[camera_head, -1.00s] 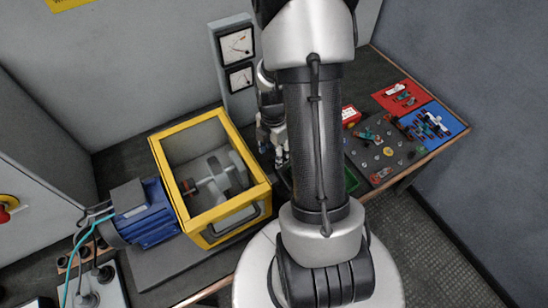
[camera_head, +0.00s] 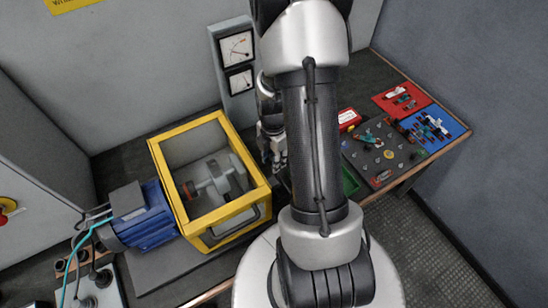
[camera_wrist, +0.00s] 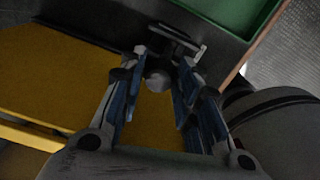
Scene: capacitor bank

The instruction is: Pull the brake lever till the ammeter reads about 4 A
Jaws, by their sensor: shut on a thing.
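My gripper (camera_wrist: 162,66) is closed around a rounded grey knob (camera_wrist: 158,79) in the wrist view, which looks like the end of the brake lever. A dark bar (camera_wrist: 174,40) shows just beyond the fingertips. In the head view my gripper (camera_head: 275,148) is beside the right side of the yellow-framed guard box (camera_head: 238,150), and my arm hides much of that area. The lever itself cannot be made out there. Two dial meters, an upper one (camera_head: 236,46) and a lower one (camera_head: 240,80), stand on a grey post behind. Their scales are too small to read.
A blue motor (camera_head: 145,215) adjoins the guard box, which encloses a shaft and disc (camera_head: 218,178). A green tray (camera_head: 350,180), a dark pegged board (camera_head: 383,150), and red (camera_head: 402,98) and blue (camera_head: 432,126) mats lie right of my arm.

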